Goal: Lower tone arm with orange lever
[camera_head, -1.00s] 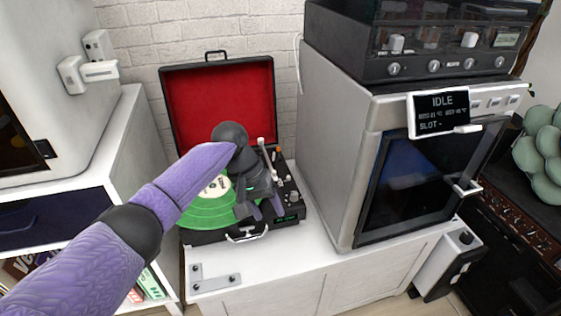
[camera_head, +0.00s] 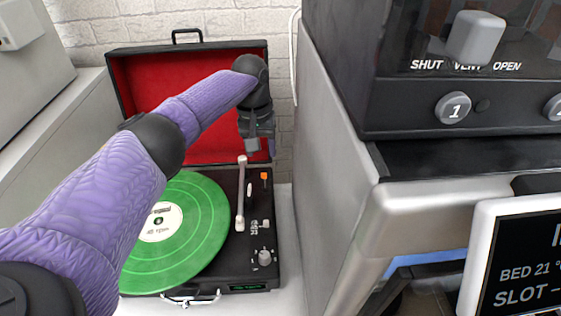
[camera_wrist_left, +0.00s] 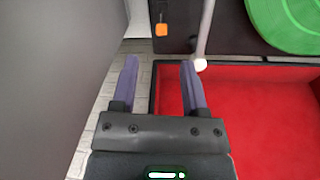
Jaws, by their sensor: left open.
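The orange lever (camera_head: 265,176) stands at the back right of the black record player (camera_head: 262,215). It also shows in the left wrist view (camera_wrist_left: 161,30), ahead of the gap between my fingers. The pale tone arm (camera_head: 240,205) lies left of the lever, beside the right edge of the green record (camera_head: 190,240); its height cannot be told. My left gripper (camera_wrist_left: 160,64) is open and empty. In the head view it hangs above and behind the lever, in front of the red-lined lid (camera_head: 125,85), apart from lever and tone arm. My right gripper is not in view.
A grey machine (camera_head: 335,170) stands close on the right of the player, with a screen (camera_head: 525,260) on its front. A grey-white cabinet (camera_head: 50,130) is on the left. A brick wall (camera_head: 110,25) is behind. The player's lid stands open.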

